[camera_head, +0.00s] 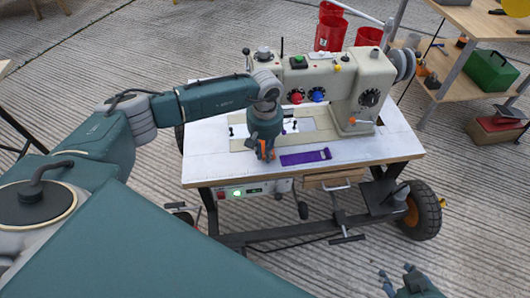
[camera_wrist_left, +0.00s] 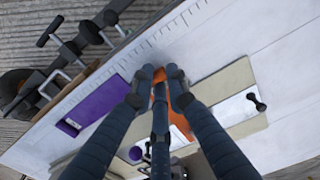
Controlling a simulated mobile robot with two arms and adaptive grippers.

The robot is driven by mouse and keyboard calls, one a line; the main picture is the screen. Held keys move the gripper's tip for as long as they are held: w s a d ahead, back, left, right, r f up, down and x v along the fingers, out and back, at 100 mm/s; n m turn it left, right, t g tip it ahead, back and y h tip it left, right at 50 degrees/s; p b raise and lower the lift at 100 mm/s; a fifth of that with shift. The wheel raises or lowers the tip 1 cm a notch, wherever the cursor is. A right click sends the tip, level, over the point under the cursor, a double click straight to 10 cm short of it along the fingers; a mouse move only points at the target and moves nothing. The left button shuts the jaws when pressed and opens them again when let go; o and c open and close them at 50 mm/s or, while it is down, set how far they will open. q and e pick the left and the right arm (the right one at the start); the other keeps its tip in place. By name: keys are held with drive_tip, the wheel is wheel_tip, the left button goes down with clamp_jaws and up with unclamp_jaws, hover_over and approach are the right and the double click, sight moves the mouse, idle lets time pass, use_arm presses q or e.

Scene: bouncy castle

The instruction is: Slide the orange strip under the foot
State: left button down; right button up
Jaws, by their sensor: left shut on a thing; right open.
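My left gripper (camera_head: 265,155) is low over the front of the white sewing table (camera_head: 345,150), its fingers pointing down. In the left wrist view its fingertips (camera_wrist_left: 159,74) are closed on the orange strip (camera_wrist_left: 176,98), which runs back between and behind the fingers. In the head view only a bit of orange shows at the fingertips. The sewing machine (camera_head: 325,82) is cream with red and blue knobs. Its foot is not clearly visible; my left arm covers that area. My right gripper (camera_head: 396,273) is open and empty at the bottom right, away from the table.
A purple strip (camera_head: 306,157) lies flat on the table beside my left gripper. A wooden drawer (camera_head: 334,178) is under the table edge, with a wheel (camera_head: 421,211) at right. Red buckets (camera_head: 330,32) stand behind. A shelf with a green box (camera_head: 488,72) is at right.

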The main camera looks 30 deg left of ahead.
use_arm(q)
drive_tip(key=c, duration=1.6)
unclamp_jaws()
drive_tip(key=shift+r, duration=0.1)
wheel_tip(320, 180, up, 12)
drive_tip(key=shift+f, duration=0.1)
